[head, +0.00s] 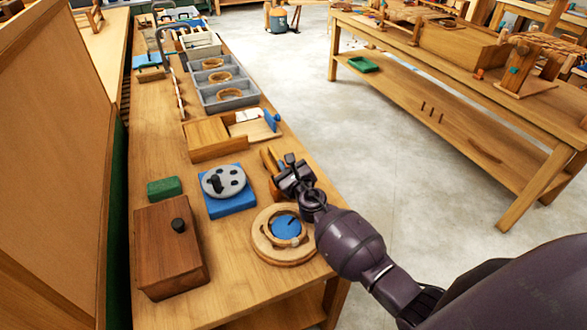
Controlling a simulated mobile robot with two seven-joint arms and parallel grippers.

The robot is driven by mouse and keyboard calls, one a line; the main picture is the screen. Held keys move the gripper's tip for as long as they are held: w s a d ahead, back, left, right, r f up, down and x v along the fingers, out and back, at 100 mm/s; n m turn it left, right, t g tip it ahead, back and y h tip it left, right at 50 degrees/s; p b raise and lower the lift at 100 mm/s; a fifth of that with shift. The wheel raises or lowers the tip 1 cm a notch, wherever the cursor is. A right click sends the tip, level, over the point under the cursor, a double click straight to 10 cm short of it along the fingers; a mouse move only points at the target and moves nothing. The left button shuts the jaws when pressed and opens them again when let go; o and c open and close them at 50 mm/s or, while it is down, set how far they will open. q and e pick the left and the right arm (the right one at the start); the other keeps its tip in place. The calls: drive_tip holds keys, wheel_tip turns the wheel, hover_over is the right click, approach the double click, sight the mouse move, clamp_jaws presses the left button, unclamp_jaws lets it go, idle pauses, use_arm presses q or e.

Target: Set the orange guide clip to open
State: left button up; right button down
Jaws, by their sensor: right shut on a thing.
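The orange guide clip (270,163) stands near the right edge of the workbench, behind the round wooden ring piece. My right gripper (284,170) reaches in from the lower right and is shut on it. The dark fingers and wrist cover part of the clip and its base, so its exact setting cannot be told. My left gripper is not in view.
A wooden ring with a blue disc (286,227), a grey dial on a blue base (229,203), a dark wooden box (170,249) and a green block (164,188) stand close by. A wooden tray (213,139) lies behind. Open floor is right.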

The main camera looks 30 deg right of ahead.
drive_tip(key=shift+a+r+n+p, duration=0.5)
drive_tip(key=shift+n+p, duration=0.1)
drive_tip(key=shift+n, duration=0.4)
drive_tip(key=n+p, duration=0.1)
drive_tip(key=a+n+p, duration=0.1)
drive_tip(key=n, duration=0.1)
drive_tip(key=a+n+p, duration=0.1)
drive_tip(key=shift+w+a+r, duration=0.1)
drive_tip(key=shift+a+r, duration=0.15)
drive_tip(key=a+n+p, duration=0.1)
drive_tip(key=n+p, duration=0.1)
drive_tip(key=n, duration=0.1)
drive_tip(key=shift+a+f, duration=0.2)
drive_tip(key=shift+a+f+n+p, duration=0.2)
drive_tip(key=shift+a+n+p, duration=0.15)
drive_tip(key=shift+n, duration=0.15)
drive_tip(key=c, duration=1.2)
unclamp_jaws()
drive_tip(key=shift+o, duration=0.2)
